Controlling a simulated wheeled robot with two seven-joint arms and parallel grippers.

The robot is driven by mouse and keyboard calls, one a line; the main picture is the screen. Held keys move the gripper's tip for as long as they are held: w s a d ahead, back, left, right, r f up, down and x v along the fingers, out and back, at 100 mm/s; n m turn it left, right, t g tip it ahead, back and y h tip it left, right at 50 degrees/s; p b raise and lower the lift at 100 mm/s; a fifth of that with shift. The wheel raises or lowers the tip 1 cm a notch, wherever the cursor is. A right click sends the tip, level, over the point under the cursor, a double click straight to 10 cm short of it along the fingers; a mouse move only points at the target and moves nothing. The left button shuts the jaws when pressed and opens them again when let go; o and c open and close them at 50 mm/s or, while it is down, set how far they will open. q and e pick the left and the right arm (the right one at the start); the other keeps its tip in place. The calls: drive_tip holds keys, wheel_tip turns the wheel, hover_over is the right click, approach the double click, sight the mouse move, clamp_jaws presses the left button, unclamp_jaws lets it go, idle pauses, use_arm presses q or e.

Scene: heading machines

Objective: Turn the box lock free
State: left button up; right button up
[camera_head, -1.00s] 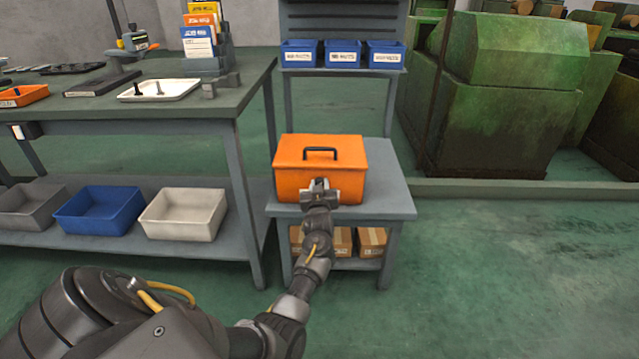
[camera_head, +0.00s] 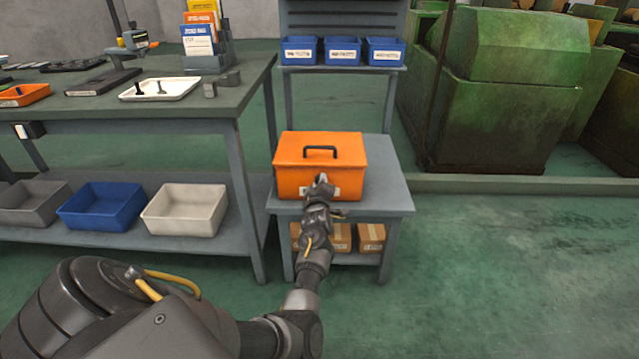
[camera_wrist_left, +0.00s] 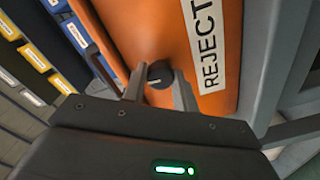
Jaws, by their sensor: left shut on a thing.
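The orange box (camera_head: 340,160) with a black top handle (camera_head: 320,150) sits on the small grey table, its lid down. In the left wrist view its orange front (camera_wrist_left: 140,30) bears a white label reading "REJECT" (camera_wrist_left: 212,45). A round black lock knob (camera_wrist_left: 159,74) sits on that front. My left gripper (camera_head: 321,180) is at the box's front; in the left wrist view its two fingers (camera_wrist_left: 158,88) are shut on the knob, one on each side. In the head view the gripper hides the knob. My right gripper is not in view.
The small grey table (camera_head: 390,190) has free room right of the box, with cardboard boxes (camera_head: 371,237) on its lower shelf. A workbench (camera_head: 200,108) stands at left with bins below. Blue bins (camera_head: 343,50) stand on a rack behind.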

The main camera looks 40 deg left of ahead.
use_arm(q)
drive_tip(key=shift+r+n, duration=0.1)
drive_tip(key=shift+n, duration=0.4)
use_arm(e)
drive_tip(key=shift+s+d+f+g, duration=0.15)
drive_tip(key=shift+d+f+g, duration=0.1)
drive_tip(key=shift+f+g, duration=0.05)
use_arm(q)
drive_tip(key=o, duration=1)
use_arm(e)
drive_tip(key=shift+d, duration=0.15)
use_arm(q)
drive_tip(key=p+v, duration=0.6)
drive_tip(key=v, duration=0.1)
drive_tip(key=shift+s+d, duration=0.15)
drive_tip(key=shift+s, duration=0.05)
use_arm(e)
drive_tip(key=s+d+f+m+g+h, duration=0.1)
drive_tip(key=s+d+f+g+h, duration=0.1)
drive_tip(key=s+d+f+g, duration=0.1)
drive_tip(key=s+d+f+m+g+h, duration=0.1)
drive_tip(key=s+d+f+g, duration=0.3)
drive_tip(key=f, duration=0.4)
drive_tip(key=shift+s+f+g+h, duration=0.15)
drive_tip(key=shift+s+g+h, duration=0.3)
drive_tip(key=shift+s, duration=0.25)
